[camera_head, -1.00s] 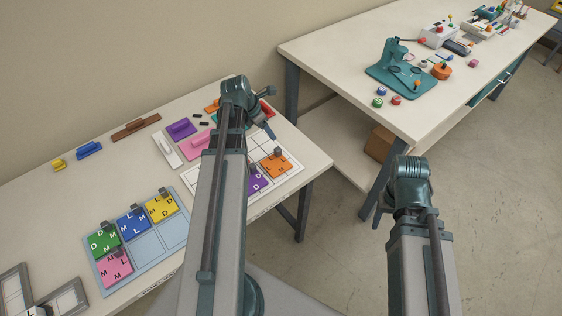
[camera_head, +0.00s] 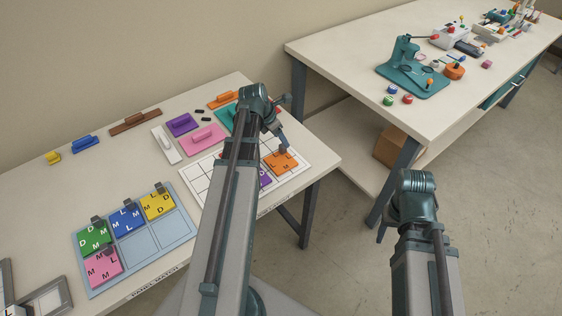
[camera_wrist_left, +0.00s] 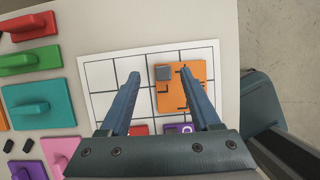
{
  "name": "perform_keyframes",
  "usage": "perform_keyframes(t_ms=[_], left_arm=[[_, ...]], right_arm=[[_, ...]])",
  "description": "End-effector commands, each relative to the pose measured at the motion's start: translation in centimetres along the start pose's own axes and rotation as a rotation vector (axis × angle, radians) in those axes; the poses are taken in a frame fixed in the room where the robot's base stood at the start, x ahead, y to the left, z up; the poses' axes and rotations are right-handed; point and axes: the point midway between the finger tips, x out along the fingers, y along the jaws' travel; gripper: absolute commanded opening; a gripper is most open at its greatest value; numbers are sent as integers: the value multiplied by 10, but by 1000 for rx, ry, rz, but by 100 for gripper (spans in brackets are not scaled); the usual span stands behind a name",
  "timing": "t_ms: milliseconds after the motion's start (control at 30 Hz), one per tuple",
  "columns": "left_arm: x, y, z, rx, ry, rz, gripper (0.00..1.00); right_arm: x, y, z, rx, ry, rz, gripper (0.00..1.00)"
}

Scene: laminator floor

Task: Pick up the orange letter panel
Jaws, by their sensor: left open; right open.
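The orange letter panel (camera_head: 277,163) lies flat at the right end of the white grid sheet on the near table. It has dark letters and a grey knob (camera_wrist_left: 163,73) at one edge. My left gripper (camera_wrist_left: 161,72) is open and empty above it. In the left wrist view the knob shows between the two fingertips, and the right finger covers part of the panel (camera_wrist_left: 198,75). I cannot tell the height of the fingers above the panel. My right gripper (camera_head: 382,230) is mostly hidden behind its own arm, away from the near table.
A purple panel (camera_head: 265,180) and a red one (camera_wrist_left: 138,130) lie near the orange panel. Coloured handled blocks stand behind the grid. A blue tray (camera_head: 180,235) holds several letter panels at left. A second table (camera_head: 350,60) stands at right.

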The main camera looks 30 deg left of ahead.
Motion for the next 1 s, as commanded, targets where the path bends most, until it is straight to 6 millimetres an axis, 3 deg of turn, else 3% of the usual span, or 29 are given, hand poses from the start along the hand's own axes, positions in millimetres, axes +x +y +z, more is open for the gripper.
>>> perform_keyframes(t_ms=[400, 700, 1000], left_arm=[[49, -4, -5, 2, 0, -1, 64], [48, -4, -4, 1, 0, 0, 62], [48, -4, -4, 1, 0, 0, 8]], right_arm=[[47, -4, -3, 0, 0, 0, 58], [46, -4, -3, 0, 0, 0, 58], [46, -4, -3, 0, 0, 0, 58]])
